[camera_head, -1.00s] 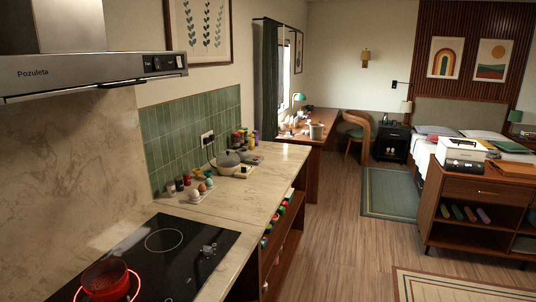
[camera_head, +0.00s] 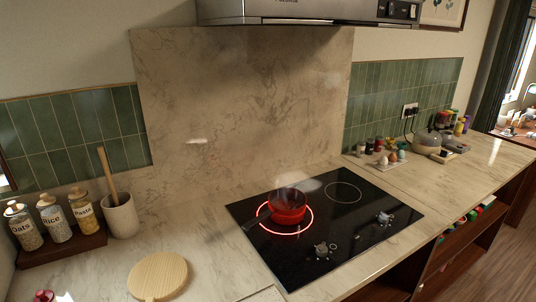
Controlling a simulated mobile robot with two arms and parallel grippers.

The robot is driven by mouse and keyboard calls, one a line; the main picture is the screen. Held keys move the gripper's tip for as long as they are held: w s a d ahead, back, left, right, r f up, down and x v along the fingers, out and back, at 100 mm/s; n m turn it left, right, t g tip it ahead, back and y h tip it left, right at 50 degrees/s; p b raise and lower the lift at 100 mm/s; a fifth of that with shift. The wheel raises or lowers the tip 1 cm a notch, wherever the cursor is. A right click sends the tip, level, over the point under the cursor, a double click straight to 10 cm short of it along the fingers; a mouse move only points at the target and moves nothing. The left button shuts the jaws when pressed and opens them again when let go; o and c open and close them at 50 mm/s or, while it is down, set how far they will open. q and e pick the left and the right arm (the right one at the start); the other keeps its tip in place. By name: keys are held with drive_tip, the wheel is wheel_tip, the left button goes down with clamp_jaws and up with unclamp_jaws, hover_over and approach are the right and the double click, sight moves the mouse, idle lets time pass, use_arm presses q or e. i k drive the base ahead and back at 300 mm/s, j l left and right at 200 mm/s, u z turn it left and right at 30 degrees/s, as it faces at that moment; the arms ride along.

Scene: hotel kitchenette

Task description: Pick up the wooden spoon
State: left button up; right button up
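A wooden handle (camera_head: 106,172), which looks like the wooden spoon, stands upright and slightly tilted in a pale stone-coloured crock (camera_head: 120,214). The crock is on the counter at the left, beside the jars. The lower end of the spoon is hidden inside the crock. Neither of my grippers shows in the head view.
A red pot (camera_head: 288,206) steams on a glowing burner of the black cooktop (camera_head: 345,240). Labelled jars (camera_head: 52,220) stand on a dark wooden tray (camera_head: 62,250). A round wooden board (camera_head: 158,274) lies in front. The range hood (camera_head: 300,12) overhangs the cooktop.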

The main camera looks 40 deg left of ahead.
sight(100, 149)
drive_tip(key=u, duration=2.35)
